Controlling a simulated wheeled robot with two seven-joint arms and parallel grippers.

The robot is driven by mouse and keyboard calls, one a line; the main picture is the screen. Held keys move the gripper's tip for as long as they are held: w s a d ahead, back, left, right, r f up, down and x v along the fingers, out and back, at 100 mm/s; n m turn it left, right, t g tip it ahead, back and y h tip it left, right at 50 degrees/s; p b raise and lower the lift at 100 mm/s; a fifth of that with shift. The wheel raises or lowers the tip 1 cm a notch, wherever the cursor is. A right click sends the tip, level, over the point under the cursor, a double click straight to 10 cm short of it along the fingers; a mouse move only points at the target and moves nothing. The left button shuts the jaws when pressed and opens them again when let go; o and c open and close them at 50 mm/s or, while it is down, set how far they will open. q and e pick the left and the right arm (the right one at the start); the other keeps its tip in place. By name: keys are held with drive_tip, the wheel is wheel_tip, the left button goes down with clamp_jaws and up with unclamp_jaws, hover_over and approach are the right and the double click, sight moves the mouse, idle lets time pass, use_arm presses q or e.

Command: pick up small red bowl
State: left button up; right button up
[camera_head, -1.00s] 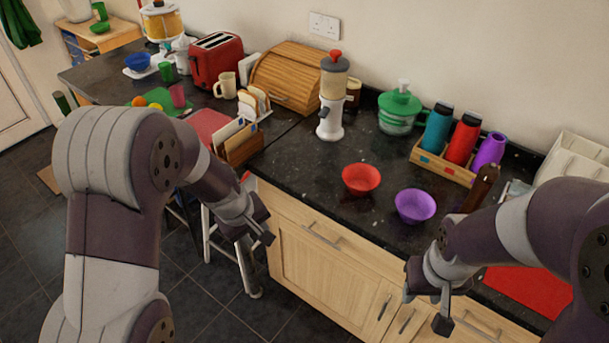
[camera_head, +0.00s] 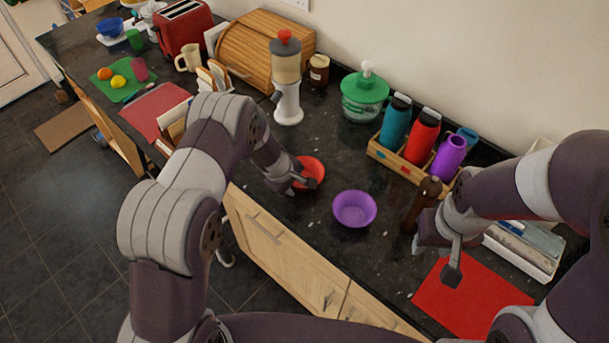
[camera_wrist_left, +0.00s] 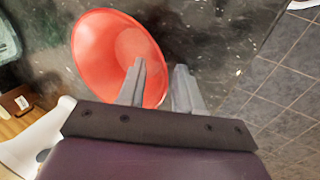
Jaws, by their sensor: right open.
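The small red bowl (camera_head: 313,168) stands upright on the dark counter, partly hidden by my left gripper in the head view. My left gripper (camera_head: 297,187) is at the bowl's near left side. In the left wrist view the bowl (camera_wrist_left: 105,50) is empty, and the open left gripper (camera_wrist_left: 162,82) has one finger over the bowl and the other outside its rim. I cannot tell whether either finger touches it. My right gripper (camera_head: 438,258) is open and empty, above the counter near a red mat.
A purple bowl (camera_head: 354,208) stands right of the red bowl. A wooden bottle crate (camera_head: 395,160), a brown mill (camera_head: 424,200) and the red mat (camera_head: 470,300) are to the right. The counter's front edge runs along the cabinets (camera_head: 290,262).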

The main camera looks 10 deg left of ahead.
use_arm(q)
drive_tip(key=shift+s+a+r, duration=0.15)
drive_tip(key=shift+s, duration=0.05)
clamp_jaws()
drive_tip(key=shift+w, duration=0.1)
